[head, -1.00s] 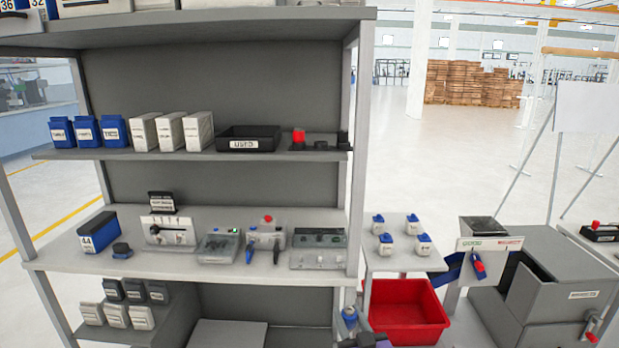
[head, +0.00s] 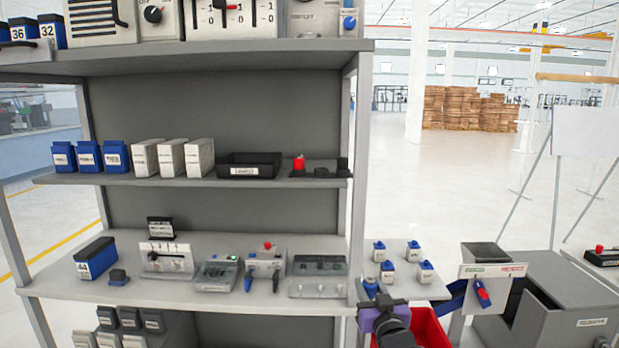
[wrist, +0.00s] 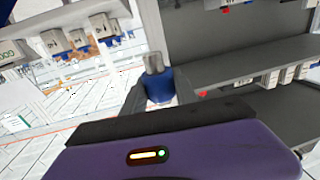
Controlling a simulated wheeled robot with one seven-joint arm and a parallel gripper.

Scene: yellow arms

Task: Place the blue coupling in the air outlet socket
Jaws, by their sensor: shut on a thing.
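My gripper (head: 371,294) is low in the head view, in front of the right shelf post and beside the red bin. It is shut on the blue coupling (head: 370,286). In the wrist view the coupling (wrist: 159,86) stands between the two fingers, with its grey end pointing away from the palm. A grey panel (head: 312,22) with a partly cut-off label that seems to read "outlet" is on the top shelf at the right. A blue round part (head: 349,22) is beside it. The upper part of the panel is out of view, and I cannot make out the socket opening. The coupling is well below and apart from this panel.
The shelf's right post (head: 360,170) and top board (head: 200,58) stand between gripper and panel. A small side table (head: 402,290) holds several white-blue bottles. A red bin (head: 428,328) is below. Open floor (head: 450,180) lies to the right.

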